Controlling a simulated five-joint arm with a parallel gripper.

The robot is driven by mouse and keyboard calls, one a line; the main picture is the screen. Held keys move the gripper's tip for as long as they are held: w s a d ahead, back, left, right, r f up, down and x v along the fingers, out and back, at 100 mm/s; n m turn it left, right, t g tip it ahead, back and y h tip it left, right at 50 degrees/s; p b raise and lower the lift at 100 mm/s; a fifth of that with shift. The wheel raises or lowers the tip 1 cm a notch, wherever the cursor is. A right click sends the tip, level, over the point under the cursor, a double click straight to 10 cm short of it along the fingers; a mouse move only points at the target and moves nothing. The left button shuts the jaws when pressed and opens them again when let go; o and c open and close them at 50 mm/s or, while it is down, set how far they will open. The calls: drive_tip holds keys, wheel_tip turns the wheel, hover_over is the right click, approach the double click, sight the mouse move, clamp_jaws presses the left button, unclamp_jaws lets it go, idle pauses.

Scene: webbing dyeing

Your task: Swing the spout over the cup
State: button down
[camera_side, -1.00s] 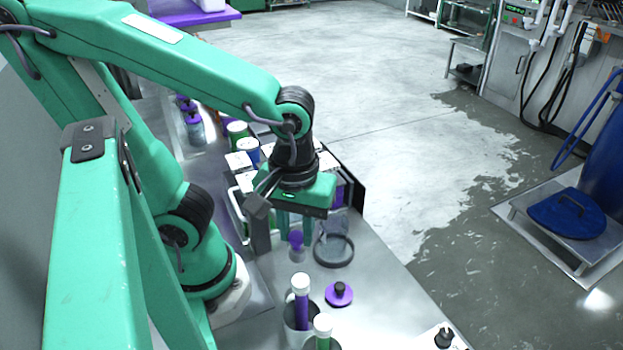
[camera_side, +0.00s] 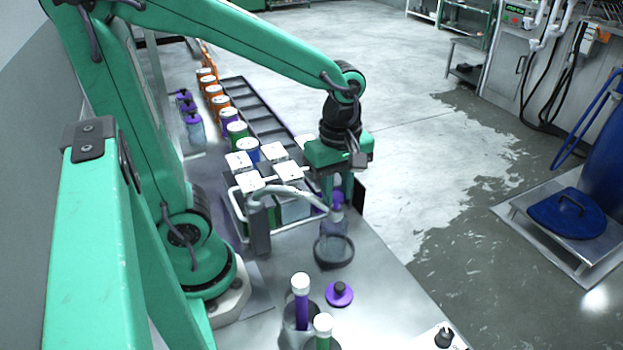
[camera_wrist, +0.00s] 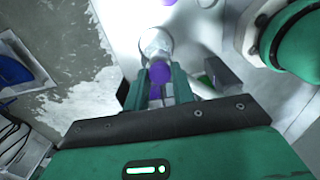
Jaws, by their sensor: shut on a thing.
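The spout (camera_side: 292,191) is a pale curved tube. It rises from a grey post (camera_side: 260,236) and reaches right, with a purple tip (camera_side: 337,199) at its end. My gripper (camera_side: 338,192) is shut on the spout near this tip; the purple tip also shows between my fingers in the wrist view (camera_wrist: 160,72). The clear cup (camera_side: 334,248) stands on the grey bench with a dark ring at its base. In the side view the tip appears above the cup's far edge. In the wrist view it overlaps the cup's near edge (camera_wrist: 155,43). Its exact alignment is hard to tell.
White-lidded jars (camera_side: 240,161) stand in a rack behind the spout. A purple disc with a black knob (camera_side: 339,294) lies in front of the cup. Tubes with white caps (camera_side: 300,284) stand in holders at the front. Bare bench lies right of the cup.

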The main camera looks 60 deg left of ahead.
drive_tip(key=shift+w+a+r+n, duration=0.1)
drive_tip(key=shift+w+a+n, duration=0.3)
drive_tip(key=shift+a+n, duration=0.15)
drive_tip(key=shift+w+a+n, duration=0.4)
drive_tip(key=shift+a+n, duration=0.05)
drive_tip(key=shift+a, duration=0.15)
drive_tip(key=c, duration=1.2)
unclamp_jaws()
drive_tip(key=shift+o, duration=0.2)
drive_tip(key=shift+r, duration=0.1)
wheel_tip(320, 180, up, 8)
drive_tip(key=shift+f, duration=0.2)
